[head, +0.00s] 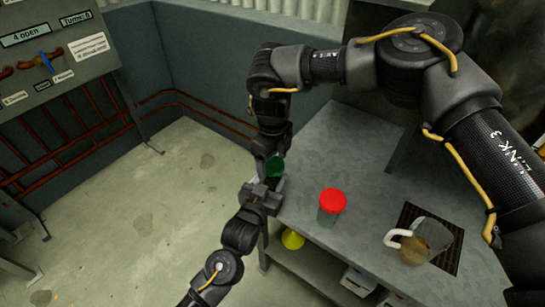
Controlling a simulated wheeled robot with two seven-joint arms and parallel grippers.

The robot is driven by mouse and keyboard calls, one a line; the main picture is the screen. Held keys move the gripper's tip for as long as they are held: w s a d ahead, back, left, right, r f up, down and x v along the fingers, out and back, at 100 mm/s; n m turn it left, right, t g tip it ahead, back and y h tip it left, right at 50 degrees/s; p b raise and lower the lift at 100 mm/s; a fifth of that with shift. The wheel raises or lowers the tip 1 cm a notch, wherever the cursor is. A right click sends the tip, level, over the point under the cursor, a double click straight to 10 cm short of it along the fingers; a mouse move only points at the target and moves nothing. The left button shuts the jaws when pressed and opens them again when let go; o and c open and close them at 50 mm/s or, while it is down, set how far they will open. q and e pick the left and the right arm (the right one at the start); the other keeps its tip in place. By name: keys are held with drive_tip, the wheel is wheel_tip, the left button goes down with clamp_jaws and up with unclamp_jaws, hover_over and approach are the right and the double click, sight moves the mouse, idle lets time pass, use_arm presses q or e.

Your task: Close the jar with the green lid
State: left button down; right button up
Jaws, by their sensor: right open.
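The green lid (275,165) shows at the left edge of the grey table, between my two grippers. My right gripper (268,156) points down at the lid from above and is open. I cannot tell whether its fingers touch the lid. My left gripper (268,190) reaches in from below, just in front of the lid. Its fingers are too small and dark to tell whether they are open or shut. The jar under the green lid is mostly hidden by the grippers, so I cannot tell how the lid sits on it.
A jar with a red lid (332,202) stands on the grey table (345,150), right of my grippers. A glass jug (430,237) with a white handle stands on a dark grate. A yellow funnel (292,239) sits below the tabletop. A panel (55,50) hangs at upper left.

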drive_tip(key=shift+c, duration=0.2)
drive_tip(key=c, duration=0.9)
drive_tip(key=m, duration=0.6)
drive_tip(key=shift+m, duration=0.3)
drive_tip(key=shift+c, duration=0.2)
drive_tip(key=o, duration=1.1)
drive_tip(key=shift+r, duration=0.1)
drive_tip(key=shift+r, duration=2.2)
